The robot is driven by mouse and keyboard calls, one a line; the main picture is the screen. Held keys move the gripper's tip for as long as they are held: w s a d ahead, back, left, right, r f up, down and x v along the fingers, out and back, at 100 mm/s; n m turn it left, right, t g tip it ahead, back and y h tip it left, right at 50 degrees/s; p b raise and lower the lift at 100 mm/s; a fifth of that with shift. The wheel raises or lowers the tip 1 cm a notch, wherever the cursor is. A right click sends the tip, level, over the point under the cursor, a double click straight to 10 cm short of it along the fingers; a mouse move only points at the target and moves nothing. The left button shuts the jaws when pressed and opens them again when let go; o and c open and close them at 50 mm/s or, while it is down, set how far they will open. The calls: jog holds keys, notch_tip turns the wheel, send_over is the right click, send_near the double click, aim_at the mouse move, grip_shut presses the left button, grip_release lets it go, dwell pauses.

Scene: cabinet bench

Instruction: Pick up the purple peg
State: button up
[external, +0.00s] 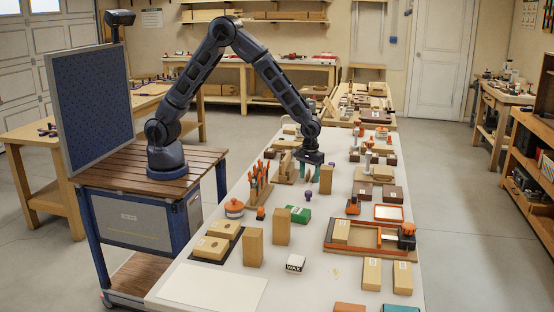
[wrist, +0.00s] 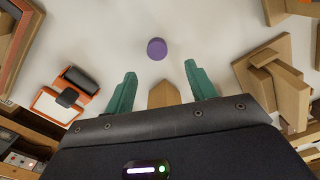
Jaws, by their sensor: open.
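The purple peg (external: 308,196) stands on the white bench top, in front of my gripper in the external view. In the wrist view the peg (wrist: 156,48) shows as a round purple top, beyond the fingertips and roughly centred between them. My gripper (external: 309,172) points down above the bench. Its two green fingers (wrist: 160,78) are spread apart in the wrist view and do not touch the peg. A pointed wooden piece (wrist: 163,94) shows between the fingers; I cannot tell its height.
An upright wooden block (external: 326,180) stands close to the right of my gripper. A rack of orange-handled tools (external: 260,182) stands to the left. A green box (external: 299,214) lies just in front of the peg. In the wrist view, a wooden stand (wrist: 272,75) is at the right.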

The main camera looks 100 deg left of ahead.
aim_at(309, 192)
notch_tip(309, 192, down, 3)
jog(key=shift+f, duration=0.2)
jog(key=shift+d+f, duration=0.2)
jog(key=shift+f, duration=1.1)
jog(key=shift+d+f, duration=0.2)
jog(key=shift+f, duration=1.1)
jog(key=c, duration=1.1)
